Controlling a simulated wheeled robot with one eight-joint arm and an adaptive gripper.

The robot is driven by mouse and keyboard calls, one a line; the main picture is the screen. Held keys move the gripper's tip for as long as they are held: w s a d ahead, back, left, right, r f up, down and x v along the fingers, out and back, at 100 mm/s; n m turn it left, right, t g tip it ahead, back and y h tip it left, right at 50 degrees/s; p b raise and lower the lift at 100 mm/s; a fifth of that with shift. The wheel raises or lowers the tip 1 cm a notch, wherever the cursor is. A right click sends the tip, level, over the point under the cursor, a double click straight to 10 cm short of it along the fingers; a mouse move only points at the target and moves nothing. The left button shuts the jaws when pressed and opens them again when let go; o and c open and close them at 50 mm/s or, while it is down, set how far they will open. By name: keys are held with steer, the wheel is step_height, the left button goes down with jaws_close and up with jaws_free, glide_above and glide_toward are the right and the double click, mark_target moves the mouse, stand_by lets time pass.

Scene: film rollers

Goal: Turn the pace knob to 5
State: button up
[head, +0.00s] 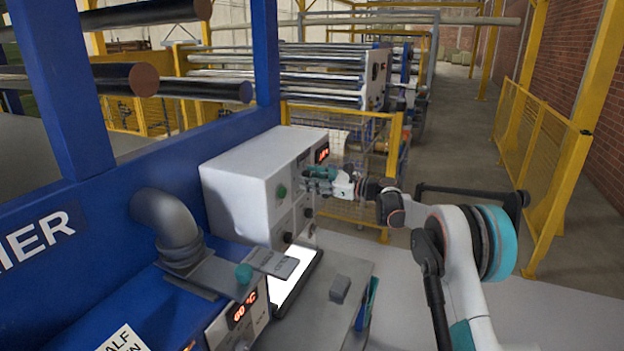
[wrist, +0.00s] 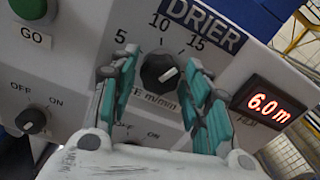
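The pace knob (wrist: 159,71) is black and round, with a pale mark on the right part of its face. It sits on the white panel under the printed scale 5, 10 and 15, above lettering ending in "m/min". I cannot tell exactly which value the mark points to. My gripper (wrist: 161,80) is open, with one teal-padded finger on each side of the knob. A gap shows beside the knob, and I see no clear contact. In the head view, my gripper (head: 322,174) is at the front of the white control box (head: 237,180), hiding the knob.
A red display (wrist: 268,106) reads 6.0 m, right of the knob. A green GO button (wrist: 29,8) and an OFF/ON switch (wrist: 31,120) are at the left. A grey bench (head: 340,275) with a lit tablet (head: 296,284) lies below the box. A yellow fence stands behind.

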steer(key=c, duration=0.5)
steer(key=n+b, duration=0.7)
steer(key=n, duration=1.2)
steer(key=shift+n, duration=0.4)
stand_by(0.4)
steer(key=o, duration=1)
